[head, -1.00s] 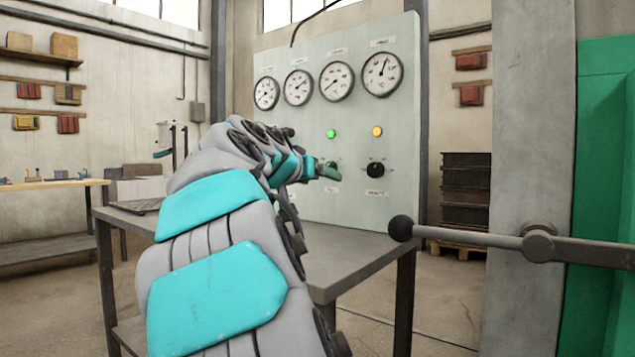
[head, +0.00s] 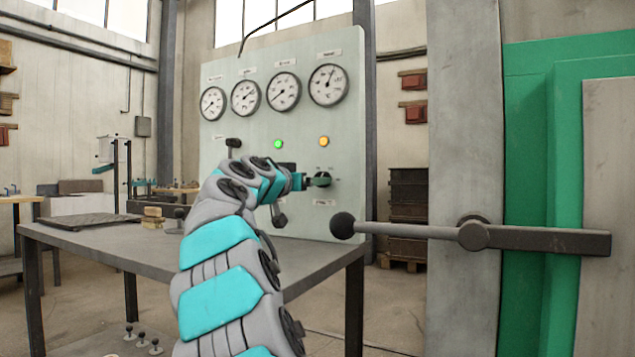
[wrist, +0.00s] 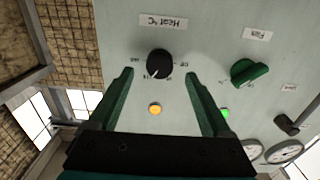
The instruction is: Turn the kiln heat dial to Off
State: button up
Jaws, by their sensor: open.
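The heat dial is a round black knob (wrist: 159,62) on the pale control panel (wrist: 210,50), under a "Heat °C" label in the upside-down wrist view. A pale mark on it points down and slightly left in that view; small print on its right seems to read Off. My gripper (wrist: 160,76) is open, with one green finger on each side of the dial's picture position. I cannot tell whether the fingers touch it. In the head view my gripper (head: 318,181) is at the panel in front of the dial, largely covering it.
A green fan knob (wrist: 248,73) sits beside the heat dial. An amber lamp (head: 323,142), a green lamp (head: 278,144) and several gauges are above. A table (head: 110,243) stands before the panel. A ball-ended lever (head: 420,230) juts out at right.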

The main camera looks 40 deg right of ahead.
jog(key=x, duration=0.4)
jog(key=shift+d, duration=0.1)
grip_shut()
dwell(0.7)
